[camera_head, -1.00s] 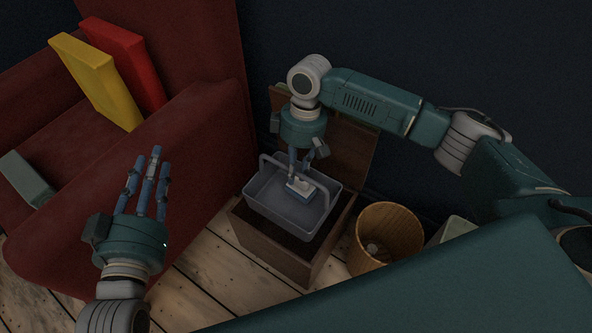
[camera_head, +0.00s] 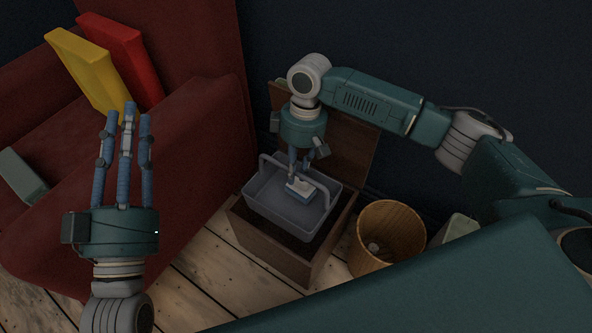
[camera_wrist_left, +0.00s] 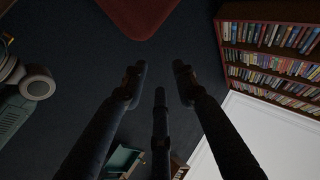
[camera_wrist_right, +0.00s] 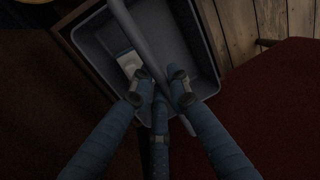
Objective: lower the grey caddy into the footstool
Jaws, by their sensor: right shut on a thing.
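The grey caddy (camera_head: 284,214) is a tray with an arched handle and a white and blue item (camera_head: 301,189) inside. It is over the mouth of the brown box-like footstool (camera_head: 270,247), whose lid (camera_head: 343,146) stands open behind. I cannot tell whether the caddy touches the footstool. My right gripper (camera_head: 300,167) is shut on the caddy's handle. In the right wrist view the fingers close around the handle (camera_wrist_right: 146,42) above the caddy (camera_wrist_right: 203,62). My left gripper (camera_head: 127,112) is open and empty, fingers up, in front of the armchair. The left wrist view shows its spread fingers (camera_wrist_left: 157,85).
A red armchair (camera_head: 185,140) stands at left, with yellow (camera_head: 85,72) and red (camera_head: 122,55) blocks and a grey-green block (camera_head: 22,175) on it. A wooden bin (camera_head: 390,240) is right of the footstool. Plank floor (camera_head: 205,275) is bare in front.

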